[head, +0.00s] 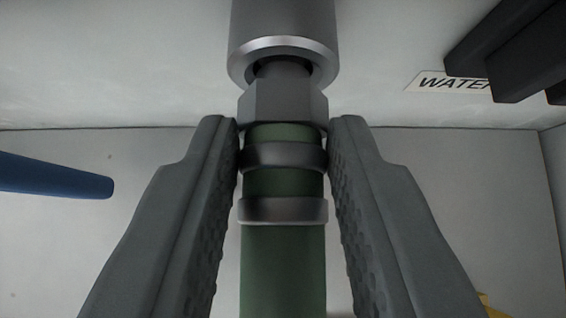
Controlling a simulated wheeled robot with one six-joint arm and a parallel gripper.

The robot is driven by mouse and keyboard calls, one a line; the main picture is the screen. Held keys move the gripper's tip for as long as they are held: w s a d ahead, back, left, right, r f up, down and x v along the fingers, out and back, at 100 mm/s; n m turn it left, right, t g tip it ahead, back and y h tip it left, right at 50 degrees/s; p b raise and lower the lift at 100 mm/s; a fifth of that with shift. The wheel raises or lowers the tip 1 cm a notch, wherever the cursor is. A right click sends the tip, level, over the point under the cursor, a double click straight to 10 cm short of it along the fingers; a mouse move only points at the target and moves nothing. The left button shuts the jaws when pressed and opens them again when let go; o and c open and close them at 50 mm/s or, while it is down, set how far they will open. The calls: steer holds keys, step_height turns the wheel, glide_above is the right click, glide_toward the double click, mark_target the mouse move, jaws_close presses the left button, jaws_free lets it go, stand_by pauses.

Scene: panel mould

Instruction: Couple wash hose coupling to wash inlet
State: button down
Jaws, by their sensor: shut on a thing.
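The wash hose coupling (284,104) is a grey hex fitting on the end of a green hose (283,268) with two metal bands. My gripper (284,135) is shut on it, one grey finger on each side near the upper band and hex. The wash inlet (283,45) is a grey metal cylinder with a bright rim at the top centre. The coupling's narrower nose is at the inlet's dark opening and looks lined up with it. The rim hides the tip, so how far it sits inside cannot be told.
A label reading "WATER" (445,82) is on the pale wall at upper right, partly covered by a black object (515,50). A blue rod (55,176) juts in from the left. A bit of yellow (496,306) shows at lower right.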

steer(key=shift+w, duration=0.45)
steer(key=c, duration=1.1)
jaws_free()
steer(key=shift+o, duration=0.2)
steer(key=v, duration=1.7)
steer(key=shift+s+r, duration=0.15)
